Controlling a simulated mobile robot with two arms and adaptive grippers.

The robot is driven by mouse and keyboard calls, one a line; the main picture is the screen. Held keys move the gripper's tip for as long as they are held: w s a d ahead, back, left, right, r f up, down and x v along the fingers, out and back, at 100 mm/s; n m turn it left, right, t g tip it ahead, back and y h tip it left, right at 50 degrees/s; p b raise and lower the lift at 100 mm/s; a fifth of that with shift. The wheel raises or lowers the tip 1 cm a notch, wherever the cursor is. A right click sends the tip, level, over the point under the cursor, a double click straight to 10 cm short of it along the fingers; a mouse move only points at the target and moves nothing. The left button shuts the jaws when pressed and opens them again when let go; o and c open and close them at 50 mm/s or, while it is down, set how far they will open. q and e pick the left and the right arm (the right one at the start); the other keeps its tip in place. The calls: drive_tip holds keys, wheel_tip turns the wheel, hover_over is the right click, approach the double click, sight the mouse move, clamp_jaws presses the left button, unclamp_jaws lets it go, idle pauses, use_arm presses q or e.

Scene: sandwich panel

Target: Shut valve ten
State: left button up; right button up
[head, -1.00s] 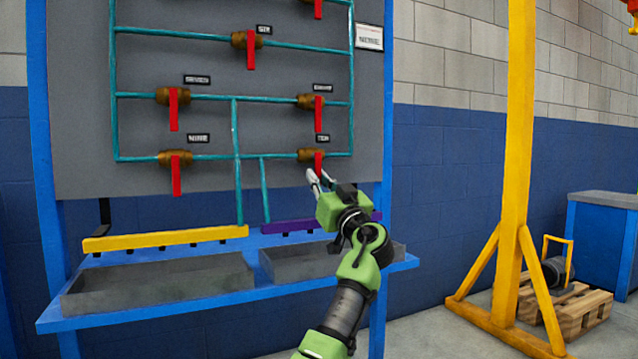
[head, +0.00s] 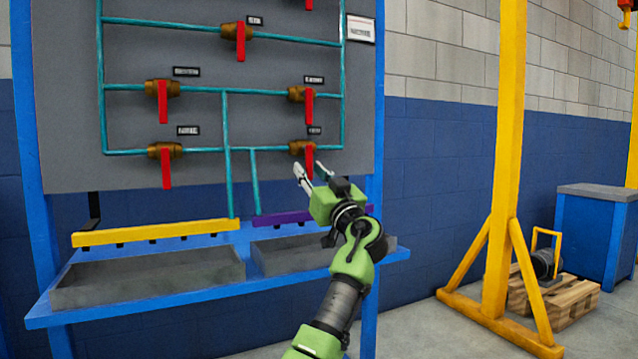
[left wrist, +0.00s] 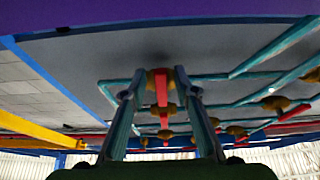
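Valve ten is the brass valve (head: 299,147) at the lower right of the grey panel, under a small dark label (head: 314,130). Its red handle (head: 310,162) hangs straight down, across the level pipe. My left gripper (head: 309,165) is open, with one fingertip on each side of the handle's lower part in the head view. In the left wrist view the red handle (left wrist: 162,88) shows between the two spread fingers (left wrist: 159,80). I cannot tell whether either finger touches it. My right gripper is not in view.
Other red-handled valves (head: 164,160) sit on the teal pipes. Below are a yellow rail (head: 155,232), a purple rail (head: 285,217) and grey trays (head: 150,280) on a blue shelf. A yellow post (head: 505,150) stands at the right, near a wooden pallet (head: 575,300).

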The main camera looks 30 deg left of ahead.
use_arm(q)
drive_tip(key=v, duration=1.1)
drive_tip(key=shift+d+f, duration=0.2)
